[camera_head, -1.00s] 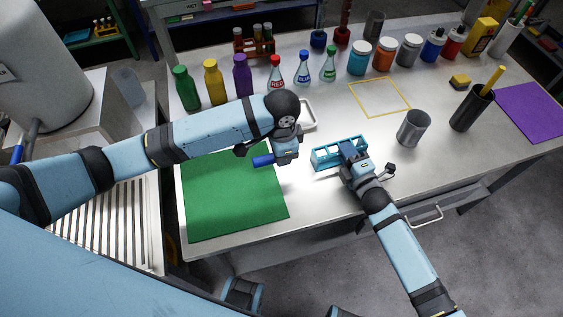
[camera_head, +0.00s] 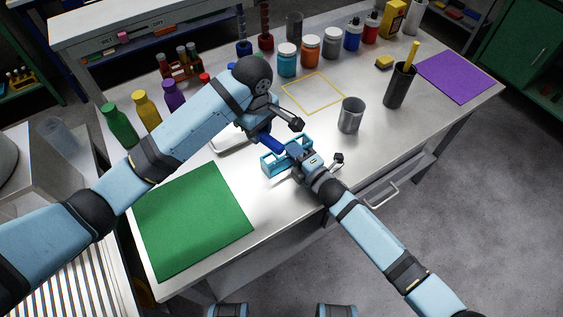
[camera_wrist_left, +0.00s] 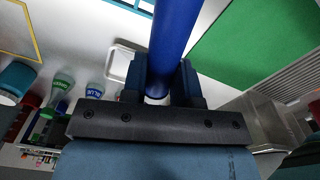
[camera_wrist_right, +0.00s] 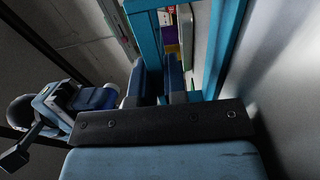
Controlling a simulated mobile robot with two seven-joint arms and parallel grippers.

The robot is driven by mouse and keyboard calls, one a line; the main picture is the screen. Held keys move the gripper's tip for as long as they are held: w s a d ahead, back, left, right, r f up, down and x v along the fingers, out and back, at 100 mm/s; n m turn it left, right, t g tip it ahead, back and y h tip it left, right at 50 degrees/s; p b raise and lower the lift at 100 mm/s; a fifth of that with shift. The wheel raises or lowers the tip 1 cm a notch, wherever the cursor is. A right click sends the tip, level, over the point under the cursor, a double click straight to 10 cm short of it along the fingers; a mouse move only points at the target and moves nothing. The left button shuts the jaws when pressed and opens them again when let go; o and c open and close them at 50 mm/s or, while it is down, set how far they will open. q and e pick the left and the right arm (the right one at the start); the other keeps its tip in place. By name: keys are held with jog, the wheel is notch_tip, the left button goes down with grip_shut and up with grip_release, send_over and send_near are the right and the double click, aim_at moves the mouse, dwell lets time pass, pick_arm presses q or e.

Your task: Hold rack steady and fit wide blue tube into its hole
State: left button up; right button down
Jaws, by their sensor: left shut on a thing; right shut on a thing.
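The wide blue tube (camera_head: 270,144) is held by my left gripper (camera_head: 264,134), above the left part of the rack in the head view. In the left wrist view the tube (camera_wrist_left: 172,40) stands out from between the shut fingers. The light-blue rack (camera_head: 272,167) is on the table near its front edge. My right gripper (camera_head: 304,158) is shut on the rack's right part. In the right wrist view the rack's bars (camera_wrist_right: 150,45) run up past the fingers. Whether the tube's lower end touches the rack or is over a hole cannot be told.
A grey metal cup (camera_head: 351,115) stands right of the rack. A white tray (camera_head: 228,142) lies behind and left of it, partly under my left arm. A green mat (camera_head: 193,222) is at the left front. Bottles and jars line the back.

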pick_arm(q)
jog(key=w+d+r+n, duration=0.2)
jog(key=d+n, duration=0.2)
jog(key=n, duration=0.7)
notch_tip(320, 180, down, 9)
jog(key=shift+a+f, duration=0.15)
jog(key=shift+f, duration=0.05)
jog(key=shift+f, duration=0.15)
jog(key=o, duration=1)
jog(key=shift+c, duration=0.2)
notch_tip(320, 180, up, 12)
jog(key=shift+r, duration=0.2)
